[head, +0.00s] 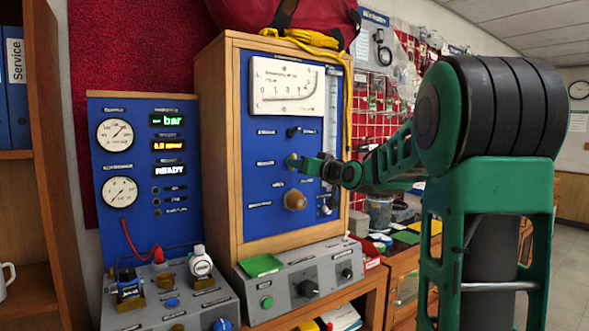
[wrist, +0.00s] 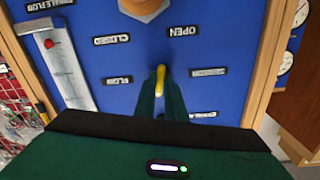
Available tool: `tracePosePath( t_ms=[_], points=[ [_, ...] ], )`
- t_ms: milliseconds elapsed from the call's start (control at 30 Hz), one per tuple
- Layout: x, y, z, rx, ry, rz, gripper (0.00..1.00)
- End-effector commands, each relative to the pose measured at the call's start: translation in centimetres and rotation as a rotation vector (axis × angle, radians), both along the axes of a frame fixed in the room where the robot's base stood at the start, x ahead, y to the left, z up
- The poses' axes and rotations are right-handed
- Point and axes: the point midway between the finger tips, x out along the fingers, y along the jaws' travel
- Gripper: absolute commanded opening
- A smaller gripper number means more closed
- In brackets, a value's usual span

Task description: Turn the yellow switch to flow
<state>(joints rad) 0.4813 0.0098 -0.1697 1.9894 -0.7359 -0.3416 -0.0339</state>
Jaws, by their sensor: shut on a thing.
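The yellow switch (wrist: 160,79) is on the blue panel, between the fingers of my gripper (wrist: 161,95) in the wrist view. My gripper is shut on it. The switch's visible end points up in that picture, between a label reading FLOW (wrist: 118,80) on the left and another label (wrist: 208,72) on the right that I cannot read clearly. In the head view my gripper (head: 297,163) reaches in from the right to the panel, and a small bit of the yellow switch (head: 291,160) shows at its tips. The fingers hide the rest.
A brown knob (head: 295,200) sits below the gripper, with a large meter (head: 293,87) above. A clear tube gauge (head: 331,110) stands along the panel's right side. A grey control box (head: 300,278) sits under the cabinet, and a gauge panel (head: 148,229) stands to the left.

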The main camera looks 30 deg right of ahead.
Motion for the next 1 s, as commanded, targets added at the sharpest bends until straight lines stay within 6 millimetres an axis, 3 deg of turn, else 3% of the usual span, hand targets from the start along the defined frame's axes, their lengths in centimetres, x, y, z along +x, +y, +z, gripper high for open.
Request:
tracePosePath(
  t_ms=[500,1000],
  points=[
    [0.05,0.31,-0.5,0.419,0.026,0.003,0.0],
    [0.03,0.23,-0.5,0.555,0.03,0.001,0.0]
  ],
)
